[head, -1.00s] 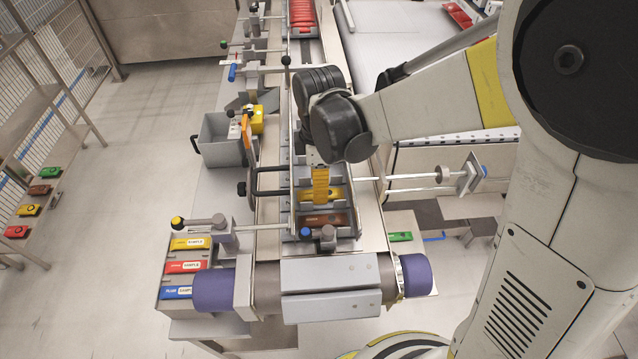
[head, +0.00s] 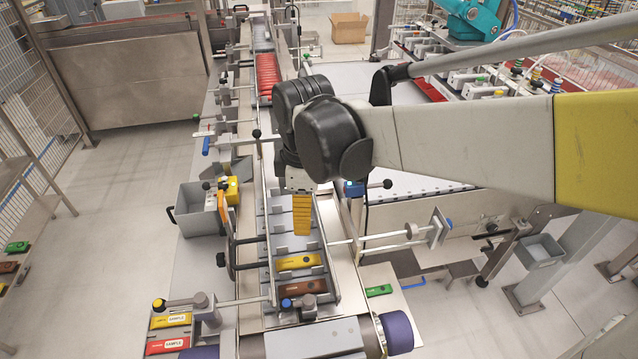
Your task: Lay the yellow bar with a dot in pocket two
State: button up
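The yellow bar with a dark dot near its right end (head: 299,261) lies flat across a pocket of the conveyor's channel (head: 262,228). A brown bar (head: 303,286) lies in the pocket just in front of it, nearer to me. My gripper (head: 302,232) hangs from my black wrist, with an orange ribbed part pointing down. Its lower end shows just behind the yellow bar, apart from it in the picture. I see no bar hanging from it. I cannot tell whether it is open or shut. The pockets behind the yellow bar are partly hidden by my gripper.
Red bars (head: 268,75) fill the channel's far end. A grey bin (head: 196,208) stands left of the channel. Yellow and red sample bars (head: 171,321) lie at the front left. A green bar (head: 378,290) lies to the right. Rods and knobs (head: 256,133) stick out beside the channel.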

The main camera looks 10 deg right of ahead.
jog(key=s+d+r+m+t, duration=0.3)
jog(key=s+d+m+t, duration=0.3)
jog(key=s+d+m, duration=0.4)
jog(key=d+m, duration=0.1)
jog(key=m, duration=0.4)
jog(key=shift+d, duration=0.2)
notch_tip(320, 180, down, 7)
jog(key=b, duration=0.7)
